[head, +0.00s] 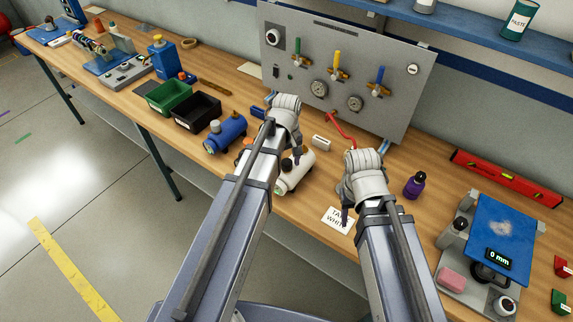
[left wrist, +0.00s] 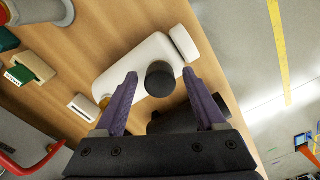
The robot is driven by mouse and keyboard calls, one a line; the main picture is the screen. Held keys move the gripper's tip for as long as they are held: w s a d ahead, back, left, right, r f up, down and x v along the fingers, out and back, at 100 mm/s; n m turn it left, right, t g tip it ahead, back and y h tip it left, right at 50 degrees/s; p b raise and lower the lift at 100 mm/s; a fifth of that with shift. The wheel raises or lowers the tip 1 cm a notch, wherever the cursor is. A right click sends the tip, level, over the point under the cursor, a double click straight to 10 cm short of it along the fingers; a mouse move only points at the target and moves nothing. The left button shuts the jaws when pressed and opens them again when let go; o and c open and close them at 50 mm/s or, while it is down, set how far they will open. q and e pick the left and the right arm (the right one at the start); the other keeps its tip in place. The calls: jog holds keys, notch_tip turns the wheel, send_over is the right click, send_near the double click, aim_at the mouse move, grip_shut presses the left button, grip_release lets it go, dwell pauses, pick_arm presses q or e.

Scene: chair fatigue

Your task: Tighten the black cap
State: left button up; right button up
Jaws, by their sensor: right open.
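A white tank (head: 299,171) lies on the workbench below my left gripper (head: 297,156). In the left wrist view the white tank (left wrist: 137,62) carries a round black cap (left wrist: 160,79). My left gripper is open there, its two purple fingers (left wrist: 160,74) on either side of the cap with a visible gap at each side. The cap is largely hidden by the gripper in the head view. My right gripper (head: 345,218) is open, pointing down over a white card with printed lettering (head: 334,224).
A blue tank (head: 229,131) stands left of my left arm. A purple bottle (head: 414,187) is right of my right arm. A valve panel (head: 350,60) stands behind. A blue-topped scale (head: 503,230) is at the right. A dark rounded object (left wrist: 178,119) lies close below the cap.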

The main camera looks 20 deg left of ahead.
pick_arm(q)
jog(key=n, duration=0.4)
dwell(0.3)
jog(key=n, duration=0.4)
dwell(0.4)
jog(key=n, duration=0.4)
jog(key=n, duration=0.4)
dwell(0.4)
